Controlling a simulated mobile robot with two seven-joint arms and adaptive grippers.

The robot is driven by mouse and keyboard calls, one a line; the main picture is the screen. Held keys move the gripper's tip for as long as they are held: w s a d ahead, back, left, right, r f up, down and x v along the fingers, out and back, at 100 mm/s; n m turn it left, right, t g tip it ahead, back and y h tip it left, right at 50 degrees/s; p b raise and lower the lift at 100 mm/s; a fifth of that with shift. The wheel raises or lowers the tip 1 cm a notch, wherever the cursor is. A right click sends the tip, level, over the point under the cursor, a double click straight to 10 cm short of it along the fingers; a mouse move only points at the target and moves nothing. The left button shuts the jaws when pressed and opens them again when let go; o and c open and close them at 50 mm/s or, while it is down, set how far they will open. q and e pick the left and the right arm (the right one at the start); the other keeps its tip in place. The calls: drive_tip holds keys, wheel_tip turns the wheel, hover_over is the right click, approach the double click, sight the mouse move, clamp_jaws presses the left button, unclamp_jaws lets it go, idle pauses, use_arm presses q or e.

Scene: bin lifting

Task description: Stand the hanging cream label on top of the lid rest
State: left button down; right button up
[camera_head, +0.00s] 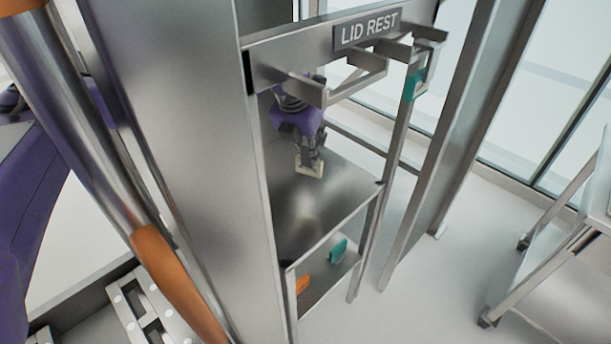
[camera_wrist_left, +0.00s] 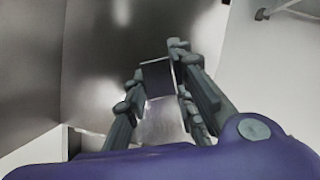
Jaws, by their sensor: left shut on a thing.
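The cream label (camera_head: 310,166) is held in my left gripper (camera_head: 311,158), inside the metal frame above the middle shelf. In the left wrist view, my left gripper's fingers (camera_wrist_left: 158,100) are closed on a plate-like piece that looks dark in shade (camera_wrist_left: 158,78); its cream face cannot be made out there. The lid rest (camera_head: 345,82), a set of metal brackets, projects from the frame's top bar, above and to the right of the gripper. A "LID REST" sign (camera_head: 366,29) marks it. My right gripper is not in view.
A teal label (camera_head: 413,86) hangs by the right bracket. Another teal label (camera_head: 338,250) and an orange one (camera_head: 303,284) are on the lower shelf (camera_head: 322,279). The middle shelf (camera_head: 325,205) looks bare. A tall metal panel (camera_head: 190,130) stands left of the frame.

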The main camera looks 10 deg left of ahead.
sight(308, 171)
use_arm(q)
wheel_tip(308, 171, down, 9)
drive_tip(key=shift+r, duration=0.15)
drive_tip(key=shift+s, duration=0.1)
drive_tip(key=c, duration=1.5)
unclamp_jaws()
drive_tip(key=p+v, duration=0.1)
drive_tip(key=v, duration=1.1)
